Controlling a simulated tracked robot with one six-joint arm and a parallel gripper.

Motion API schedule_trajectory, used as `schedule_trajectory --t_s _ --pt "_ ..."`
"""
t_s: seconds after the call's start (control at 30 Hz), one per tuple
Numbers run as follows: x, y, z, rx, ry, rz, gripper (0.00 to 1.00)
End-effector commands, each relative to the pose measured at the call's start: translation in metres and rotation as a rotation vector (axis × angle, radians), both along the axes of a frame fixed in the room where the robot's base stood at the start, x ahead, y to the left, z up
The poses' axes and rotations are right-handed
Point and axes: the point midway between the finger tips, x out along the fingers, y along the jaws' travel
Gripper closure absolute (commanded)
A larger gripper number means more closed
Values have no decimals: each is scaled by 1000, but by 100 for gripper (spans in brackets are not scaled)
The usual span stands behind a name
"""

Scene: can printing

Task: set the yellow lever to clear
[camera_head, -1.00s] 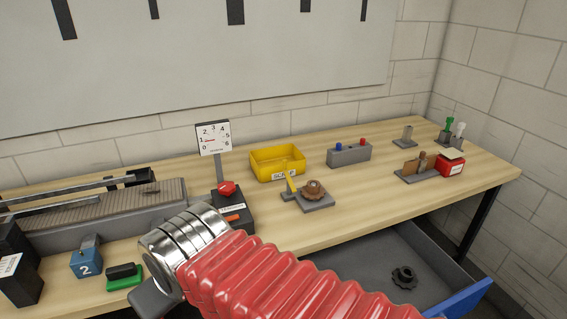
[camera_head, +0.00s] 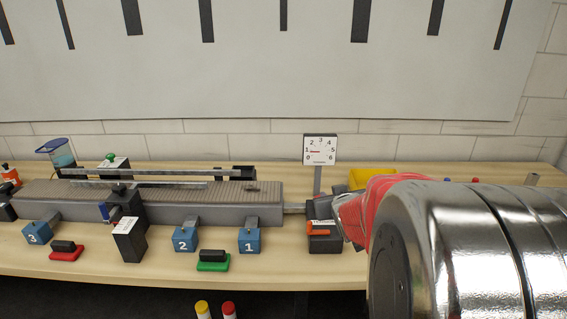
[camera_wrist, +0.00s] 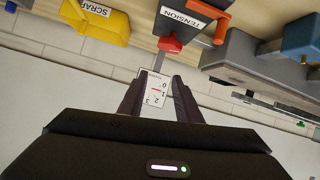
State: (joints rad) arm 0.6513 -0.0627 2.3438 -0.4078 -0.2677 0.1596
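I cannot make out a yellow lever in the present views. In the wrist view my gripper (camera_wrist: 157,82) has its two dark fingers apart, with nothing held between them. The gauge (camera_wrist: 157,88) shows in the gap behind them. The TENSION box (camera_wrist: 190,18) with its orange handle (camera_wrist: 222,28) and red knob (camera_wrist: 171,44) lies beyond the fingertips. In the head view the same box (camera_head: 324,243) stands below the gauge (camera_head: 320,149), and my arm covers the bench to its right.
A yellow SCRAP bin (camera_head: 371,177) is partly behind my arm; it also shows in the wrist view (camera_wrist: 97,20). A long grey conveyor (camera_head: 170,205) fills the left of the bench. Blue blocks (camera_head: 249,241) and green (camera_head: 213,266) and red (camera_head: 66,255) pads line its front.

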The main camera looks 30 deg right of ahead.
Motion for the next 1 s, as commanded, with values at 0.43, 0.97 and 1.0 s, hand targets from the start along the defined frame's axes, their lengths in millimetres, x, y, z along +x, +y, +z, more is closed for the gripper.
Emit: schedule_trajectory --t_s 0.43,0.97,1.0 --pt "-25 -132 -45 -64 -239 -29 69" --pt "-91 -198 -81 -73 -486 -20 69" --pt "-92 -198 -81 -74 -489 -20 69"
